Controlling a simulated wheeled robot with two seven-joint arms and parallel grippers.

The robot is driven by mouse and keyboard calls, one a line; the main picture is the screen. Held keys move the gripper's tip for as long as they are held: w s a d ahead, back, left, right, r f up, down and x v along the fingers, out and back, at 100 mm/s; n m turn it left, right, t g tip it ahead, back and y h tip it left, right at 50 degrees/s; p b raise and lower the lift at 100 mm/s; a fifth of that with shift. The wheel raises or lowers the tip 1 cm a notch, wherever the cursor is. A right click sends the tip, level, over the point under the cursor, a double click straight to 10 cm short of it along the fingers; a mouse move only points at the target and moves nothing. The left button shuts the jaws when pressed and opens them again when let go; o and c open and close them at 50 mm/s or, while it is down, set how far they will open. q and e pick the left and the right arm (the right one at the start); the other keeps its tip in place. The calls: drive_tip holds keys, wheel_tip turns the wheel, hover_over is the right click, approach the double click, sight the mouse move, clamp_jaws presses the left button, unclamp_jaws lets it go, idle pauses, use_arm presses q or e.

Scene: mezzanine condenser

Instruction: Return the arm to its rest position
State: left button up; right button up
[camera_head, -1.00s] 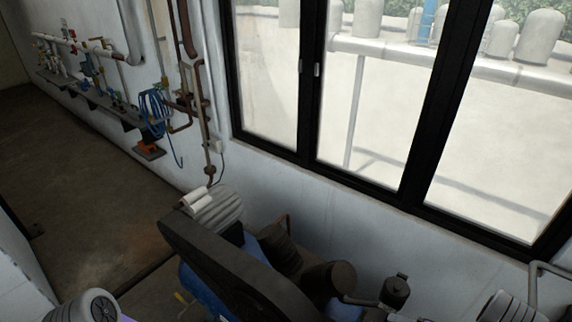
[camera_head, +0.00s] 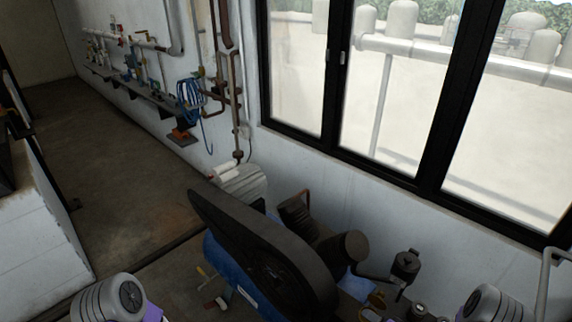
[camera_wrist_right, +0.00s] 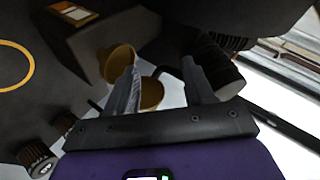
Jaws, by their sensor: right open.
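My right gripper (camera_wrist_right: 160,72) shows in the right wrist view, with its two grey fingers spread apart and nothing between them held. Behind the fingers are a yellow brass-coloured cup shape (camera_wrist_right: 118,62), a second one (camera_wrist_right: 151,94) partly hidden by a finger, and a black ribbed cylinder (camera_wrist_right: 216,66). I cannot tell how close the fingers are to them. In the head view, only the rounded pale upper links of my arms (camera_head: 112,300) show at the bottom left and bottom right. My left gripper is not in view.
A compressor with a dark belt guard (camera_head: 262,252), blue tank (camera_head: 232,272) and ribbed motor (camera_head: 243,184) stands below the window (camera_head: 390,110). Pipes and a blue hose coil (camera_head: 190,98) line the left wall. The floor (camera_head: 125,165) at left is open.

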drive_tip(key=s+a+f+n+g+b, duration=0.1)
drive_tip(key=a+f+g+b, duration=0.2)
drive_tip(key=a+f, duration=0.45)
use_arm(q)
wheel_tip(320, 180, down, 9)
drive_tip(key=b, duration=0.5)
drive_tip(key=shift+w+f, duration=0.15)
drive_tip(key=shift+f, duration=0.05)
use_arm(e)
drive_tip(key=s+a+f+n+g, duration=0.2)
drive_tip(key=s+a+f+g, duration=0.1)
drive_tip(key=s+a, duration=0.4)
drive_tip(key=s+a+f+n+g, duration=0.2)
drive_tip(key=s+a+f+g, duration=0.1)
drive_tip(key=s+a, duration=0.4)
drive_tip(key=s+g, duration=0.1)
drive_tip(key=s, duration=0.2)
drive_tip(key=shift+a+n+h, duration=0.3)
drive_tip(key=shift+w, duration=0.1)
